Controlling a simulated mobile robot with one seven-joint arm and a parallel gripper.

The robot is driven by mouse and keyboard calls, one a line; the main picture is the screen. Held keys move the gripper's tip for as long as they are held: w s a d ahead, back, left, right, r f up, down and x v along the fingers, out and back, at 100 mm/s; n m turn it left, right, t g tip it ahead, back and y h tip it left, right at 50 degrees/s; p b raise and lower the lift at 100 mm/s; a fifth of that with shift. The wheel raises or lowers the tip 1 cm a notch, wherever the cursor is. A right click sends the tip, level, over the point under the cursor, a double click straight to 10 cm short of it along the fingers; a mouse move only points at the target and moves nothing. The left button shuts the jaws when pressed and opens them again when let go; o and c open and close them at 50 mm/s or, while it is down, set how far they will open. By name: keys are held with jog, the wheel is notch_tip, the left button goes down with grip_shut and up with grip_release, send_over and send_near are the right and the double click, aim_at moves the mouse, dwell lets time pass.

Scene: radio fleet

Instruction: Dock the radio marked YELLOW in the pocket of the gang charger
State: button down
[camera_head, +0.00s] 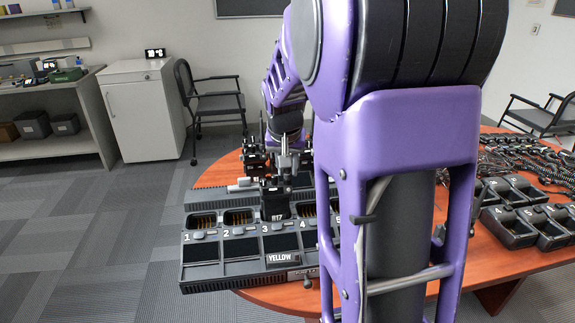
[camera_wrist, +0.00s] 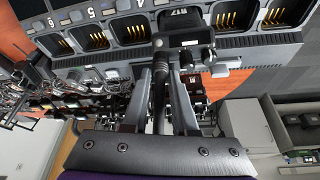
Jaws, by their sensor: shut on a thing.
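The gang charger (camera_head: 190,272) is a long dark unit at the table's near left edge, with a row of numbered pockets. A YELLOW label (camera_head: 282,258) is on its front below pocket 3. My gripper (camera_head: 287,162) is shut on a dark radio (camera_head: 274,208), which is upright at pocket 3. In the wrist view, my gripper (camera_wrist: 168,75) reaches toward the charger (camera_wrist: 100,57), and the radio (camera_wrist: 182,24) sits between open pockets with gold contacts. My fingers partly hide the radio. I cannot tell how deep its lower end is.
Pockets 1 (camera_head: 201,221) and 2 (camera_head: 239,217) look empty. Several black charger cups (camera_head: 512,230) and coiled cords (camera_head: 520,155) lie on the right of the wooden table (camera_head: 225,180). My arm hides the table's middle. A white cabinet (camera_head: 142,110) and chair stand behind.

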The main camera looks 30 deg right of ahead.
jog(key=shift+f, duration=0.35)
jog(key=c, duration=0.6)
grip_release()
